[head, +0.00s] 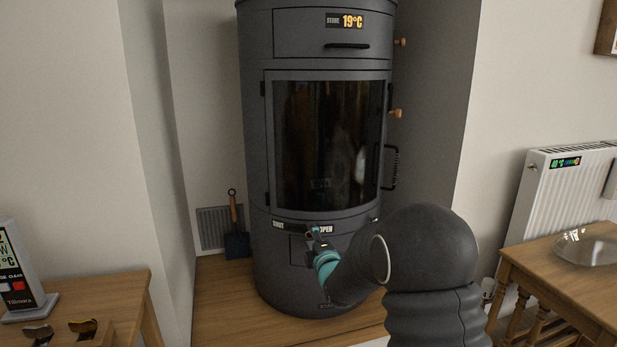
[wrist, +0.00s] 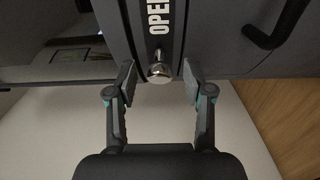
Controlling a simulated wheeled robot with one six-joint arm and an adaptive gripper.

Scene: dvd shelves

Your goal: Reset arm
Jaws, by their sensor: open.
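My gripper (wrist: 159,85) is open in the wrist view, with its two fingers spread apart. A small shiny metal knob (wrist: 160,71) stands between and slightly beyond the fingertips, and I see no finger touching it. In the head view my dark arm reaches in from the lower right. My gripper (head: 314,234) is small there, in front of the lower part of a grey cylindrical stove (head: 262,259). An "OPEN" label (head: 326,230) shows beside it, and a "SHUT" label (head: 278,224) is to its left. The fingertips are hard to make out in the head view.
A dark handle (head: 391,167) sticks out on the stove's right side. A wooden table (head: 113,297) is at the lower left. Another table (head: 560,280) with a glass dish (head: 588,248) and a white radiator (head: 535,200) are at right.

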